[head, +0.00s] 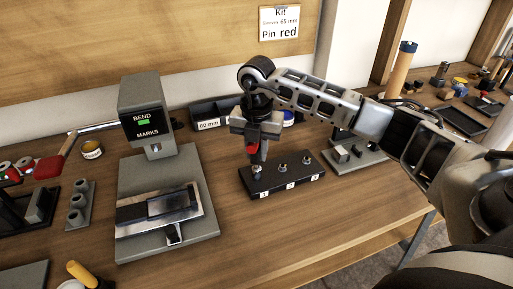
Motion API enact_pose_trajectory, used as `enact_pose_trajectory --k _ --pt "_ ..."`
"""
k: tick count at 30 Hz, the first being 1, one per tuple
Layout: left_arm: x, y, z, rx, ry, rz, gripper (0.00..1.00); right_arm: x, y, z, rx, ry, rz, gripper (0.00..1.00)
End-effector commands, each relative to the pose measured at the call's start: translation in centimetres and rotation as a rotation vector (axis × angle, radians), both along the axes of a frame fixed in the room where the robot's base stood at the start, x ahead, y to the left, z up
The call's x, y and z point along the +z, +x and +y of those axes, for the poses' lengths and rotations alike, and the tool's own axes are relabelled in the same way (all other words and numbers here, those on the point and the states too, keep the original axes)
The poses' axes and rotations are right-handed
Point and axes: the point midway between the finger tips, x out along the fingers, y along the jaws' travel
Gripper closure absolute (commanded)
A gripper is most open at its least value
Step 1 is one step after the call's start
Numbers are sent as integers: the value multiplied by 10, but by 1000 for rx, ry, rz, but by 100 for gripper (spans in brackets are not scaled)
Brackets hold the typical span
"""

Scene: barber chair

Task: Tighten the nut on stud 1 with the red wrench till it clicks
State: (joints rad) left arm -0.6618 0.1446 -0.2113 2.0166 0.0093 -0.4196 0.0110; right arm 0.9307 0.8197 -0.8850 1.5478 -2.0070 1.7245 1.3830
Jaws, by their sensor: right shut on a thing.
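The black stud block (281,183) lies on the bench, with white labels along its front edge. Stud 1 (257,173) is at its left end, below my right gripper. The other two studs, the middle one (283,166) and the right one (307,158), stand clear. My right gripper (255,141) points down over stud 1 and is shut on the red wrench (252,149), of which a small red part shows. The wrench's lower end reaches down to stud 1; whether it sits on the nut is too small to tell. My left gripper is out of view.
A grey bending press (140,100) with a "BEND MARKS" display stands left of the block. Dark bins (209,115) and a grey fixture (352,155) are behind and right. A red-handled tool (50,165) lies at left.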

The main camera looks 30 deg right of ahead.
Motion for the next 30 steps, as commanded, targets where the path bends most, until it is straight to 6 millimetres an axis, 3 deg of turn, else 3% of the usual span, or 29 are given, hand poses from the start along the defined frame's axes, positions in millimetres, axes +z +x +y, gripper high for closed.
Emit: enact_pose_trajectory --k 9,23,30 --pt "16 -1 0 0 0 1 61 3 0 0 -289 1 0 100" --pt "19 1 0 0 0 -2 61 3 1 0 -350 2 -2 100" --pt "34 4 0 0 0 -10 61 4 1 0 -560 2 0 100"
